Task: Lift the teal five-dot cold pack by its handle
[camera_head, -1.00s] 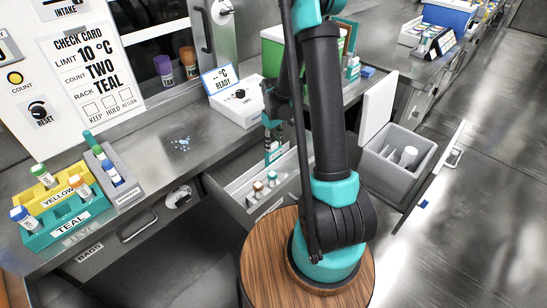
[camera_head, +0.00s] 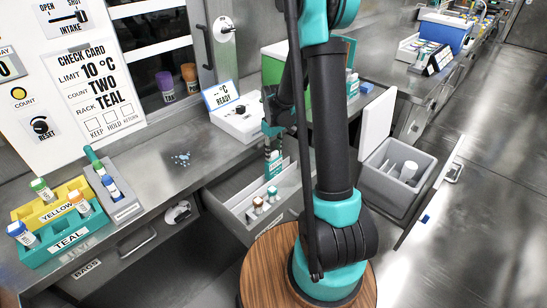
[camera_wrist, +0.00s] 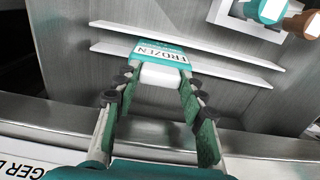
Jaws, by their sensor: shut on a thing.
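The teal cold pack (camera_head: 273,167) stands upright in the open drawer in the head view. In the wrist view its teal face (camera_wrist: 160,46) has a white label reading FROZEN, and its white handle (camera_wrist: 162,76) lies between the fingers. No dots can be made out. My gripper (camera_head: 272,143) is above the pack and shut on its handle; its fingers (camera_wrist: 160,85) also show in the wrist view. I cannot tell whether the pack's lower end touches the drawer floor.
The drawer (camera_head: 240,205) has white dividers and holds small capped vials (camera_head: 264,204). A white READY device (camera_head: 238,122) stands on the counter behind. A teal rack (camera_head: 62,240) and yellow rack (camera_head: 52,206) stand at left. A grey open bin (camera_head: 400,170) is at right.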

